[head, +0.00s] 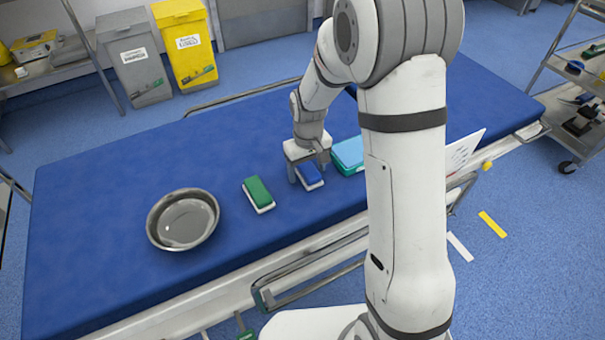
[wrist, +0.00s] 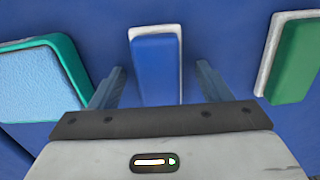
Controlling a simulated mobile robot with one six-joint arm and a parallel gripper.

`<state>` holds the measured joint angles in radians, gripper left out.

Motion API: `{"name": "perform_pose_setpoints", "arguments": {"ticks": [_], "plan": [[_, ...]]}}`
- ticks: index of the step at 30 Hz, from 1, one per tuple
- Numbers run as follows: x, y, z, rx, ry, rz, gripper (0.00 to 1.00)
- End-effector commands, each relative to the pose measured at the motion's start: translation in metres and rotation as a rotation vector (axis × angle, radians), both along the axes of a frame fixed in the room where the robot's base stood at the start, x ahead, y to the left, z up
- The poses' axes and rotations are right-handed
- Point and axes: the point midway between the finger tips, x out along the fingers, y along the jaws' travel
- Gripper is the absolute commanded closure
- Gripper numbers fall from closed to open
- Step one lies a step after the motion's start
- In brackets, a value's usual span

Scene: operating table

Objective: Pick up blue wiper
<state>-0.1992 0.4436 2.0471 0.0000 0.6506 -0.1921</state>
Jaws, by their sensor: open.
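The blue wiper (head: 311,174) has a blue top and a white base and lies on the blue operating table (head: 100,200). My gripper (head: 308,179) is over it, pointing down. In the wrist view the blue wiper (wrist: 154,69) stands between the two fingers of my open gripper (wrist: 160,85), with a gap on each side. I cannot tell how far the fingertips are above the table.
A green wiper (head: 258,193) lies left of the blue one, and a teal box (head: 348,154) close to its right. A metal bowl (head: 183,219) stands further left. A white panel (head: 462,152) is at the right edge. The table's left part is clear.

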Motion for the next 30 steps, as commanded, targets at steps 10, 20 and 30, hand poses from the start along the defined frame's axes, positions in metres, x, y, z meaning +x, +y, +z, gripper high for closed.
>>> {"name": "perform_pose_setpoints", "arguments": {"ticks": [10,20,30], "plan": [[0.000,-0.001,0.001,0.000,0.000,-0.001,0.50],[0.000,-0.001,0.001,0.000,0.000,-0.002,0.77],[0.001,-0.001,0.011,0.001,-0.002,-0.003,0.78]]}}
